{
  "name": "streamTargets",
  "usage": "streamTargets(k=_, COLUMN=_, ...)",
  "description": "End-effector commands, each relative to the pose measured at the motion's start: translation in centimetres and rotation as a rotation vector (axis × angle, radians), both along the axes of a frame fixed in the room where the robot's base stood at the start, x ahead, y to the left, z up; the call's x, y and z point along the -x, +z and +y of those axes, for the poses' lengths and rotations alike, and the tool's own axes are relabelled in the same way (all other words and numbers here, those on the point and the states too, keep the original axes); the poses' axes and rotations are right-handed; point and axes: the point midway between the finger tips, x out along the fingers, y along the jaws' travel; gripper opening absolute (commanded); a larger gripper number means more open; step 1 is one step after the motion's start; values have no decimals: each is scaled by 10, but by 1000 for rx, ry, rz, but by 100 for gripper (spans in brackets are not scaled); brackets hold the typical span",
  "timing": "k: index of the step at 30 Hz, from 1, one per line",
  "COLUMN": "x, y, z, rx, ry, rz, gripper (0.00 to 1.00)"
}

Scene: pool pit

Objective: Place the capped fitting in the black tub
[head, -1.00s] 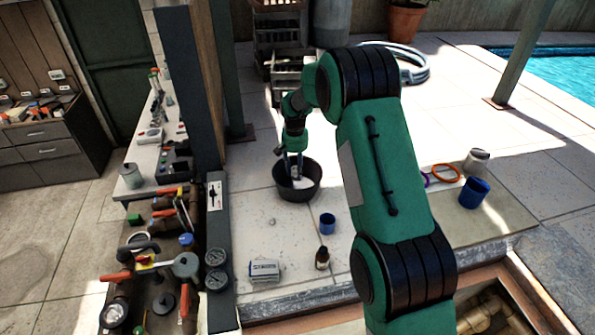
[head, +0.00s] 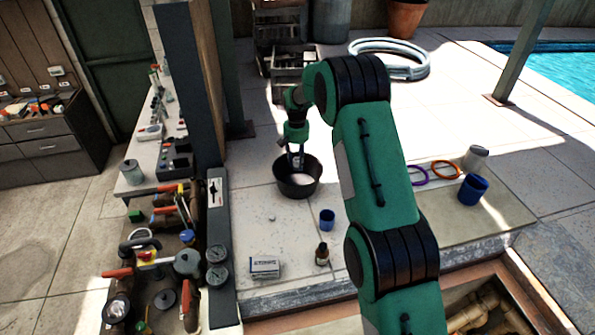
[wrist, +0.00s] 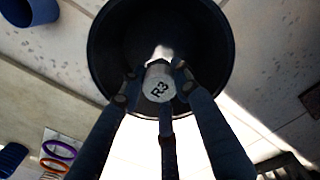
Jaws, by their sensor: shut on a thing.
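The capped fitting (wrist: 160,84) is a grey cylinder with "R3" on its end, seen in the wrist view. My gripper (wrist: 153,83) is shut on it, with fingers on both sides. The black tub (head: 297,192) stands on the pale paving in the head view. My gripper (head: 296,162) points down over the tub's opening there. In the wrist view the tub (wrist: 100,55) lies behind the fitting, its dark inside around it. I cannot tell how far the fitting is above the tub's floor. A bright patch shows inside the tub.
A blue cup (head: 327,219), a small brown bottle (head: 322,254) and a white box (head: 265,267) stand in front of the tub. A larger blue cup (head: 473,190) and coloured rings (head: 445,169) are at right. A dark post (head: 187,95) rises at left.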

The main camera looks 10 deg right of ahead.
Motion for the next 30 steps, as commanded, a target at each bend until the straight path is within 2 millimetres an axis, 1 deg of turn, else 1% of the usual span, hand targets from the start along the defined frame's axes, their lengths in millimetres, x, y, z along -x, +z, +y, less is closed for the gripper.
streamTargets(k=5, x=1, y=-16, z=0, rx=1, ry=0, rz=2, gripper=4)
streamTargets(k=12, x=1, y=-50, z=0, rx=1, ry=0, rz=2, gripper=4)
streamTargets(k=15, x=0, y=-57, z=0, rx=0, ry=0, rz=0, gripper=4)
streamTargets(k=18, x=0, y=-61, z=0, rx=0, ry=0, rz=-1, gripper=4)
streamTargets(k=27, x=0, y=-62, z=0, rx=0, ry=0, rz=0, gripper=4)
streamTargets(k=30, x=1, y=-67, z=0, rx=0, ry=0, rz=2, gripper=4)
